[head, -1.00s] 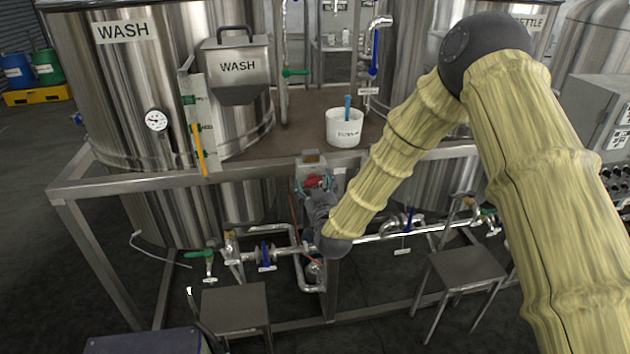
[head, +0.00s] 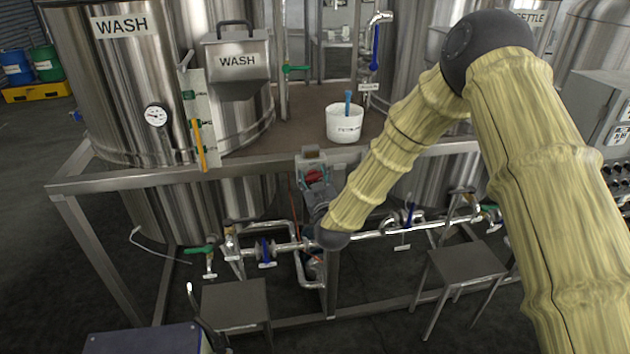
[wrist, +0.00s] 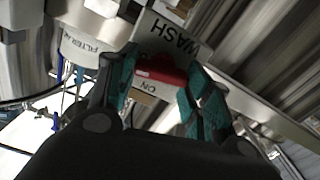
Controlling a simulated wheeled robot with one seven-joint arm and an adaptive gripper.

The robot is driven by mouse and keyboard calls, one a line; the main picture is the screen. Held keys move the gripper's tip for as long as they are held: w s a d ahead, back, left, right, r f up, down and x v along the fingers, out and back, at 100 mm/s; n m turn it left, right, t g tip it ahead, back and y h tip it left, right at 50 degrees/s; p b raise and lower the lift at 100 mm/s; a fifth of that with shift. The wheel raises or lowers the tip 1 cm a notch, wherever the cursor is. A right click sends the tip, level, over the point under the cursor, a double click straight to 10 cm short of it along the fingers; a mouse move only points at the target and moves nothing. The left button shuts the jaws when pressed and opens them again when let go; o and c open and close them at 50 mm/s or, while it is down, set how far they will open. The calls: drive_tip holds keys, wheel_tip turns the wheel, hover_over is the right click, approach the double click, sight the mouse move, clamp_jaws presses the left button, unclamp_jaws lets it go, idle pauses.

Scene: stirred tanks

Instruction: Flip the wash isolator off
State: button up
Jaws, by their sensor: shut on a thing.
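The wash isolator (head: 311,160) is a small grey box with a red handle (head: 314,177), mounted on the frame rail below the deck. In the wrist view its plate (wrist: 165,32) reads WASH upside down, and the red handle (wrist: 160,73) lies between my teal finger pads, with the word ON beside it. My gripper (wrist: 163,88) is shut on the red handle. In the head view my gripper (head: 316,186) is at the isolator's front, partly hidden by my wrist. The far side of the handle is hidden by the fingers.
The steel frame rail (head: 240,172) runs across behind my gripper. Pipes with blue and green valves (head: 265,250) lie below it. Two stools (head: 236,300) stand in front.

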drive_tip(key=shift+d+f+m+b, duration=0.1)
drive_tip(key=shift+f+m+b, duration=0.1)
drive_tip(key=shift+m+b, duration=0.8)
drive_tip(key=shift+r+m, duration=0.2)
drive_tip(key=shift+m, duration=0.2)
drive_tip(key=o, duration=1)
drive_tip(key=s, duration=0.4)
drive_tip(key=s+d, duration=0.1)
drive_tip(key=s, duration=0.3)
drive_tip(key=s+d, duration=0.1)
drive_tip(key=s, duration=0.2)
drive_tip(key=shift+s+d, duration=0.2)
drive_tip(key=shift+s, duration=0.2)
